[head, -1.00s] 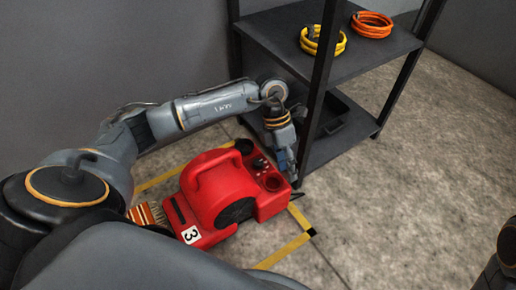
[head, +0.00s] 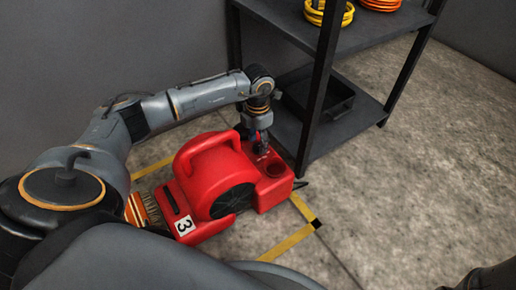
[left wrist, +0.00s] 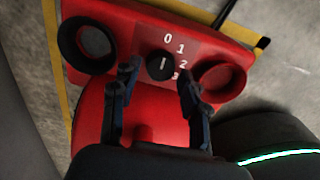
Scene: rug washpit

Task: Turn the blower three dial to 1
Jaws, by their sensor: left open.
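The red blower marked 3 (head: 205,165) stands on the floor inside yellow tape. Its dial (left wrist: 160,64) is a black knob on the control panel, with the numbers 0, 1, 2 and 3 beside it. The knob's white line runs nearly up and down in the left wrist view; its exact setting is hard to tell. My left gripper (head: 262,143) is over the panel, pointing down. In the left wrist view its open fingers (left wrist: 158,74) lie on either side of the dial, with nothing visibly held. In the head view the gripper hides the dial.
A dark shelf rack (head: 318,100) stands close behind the blower, with yellow (head: 328,13) and orange coils (head: 380,3) above and a black tray (head: 322,97) below.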

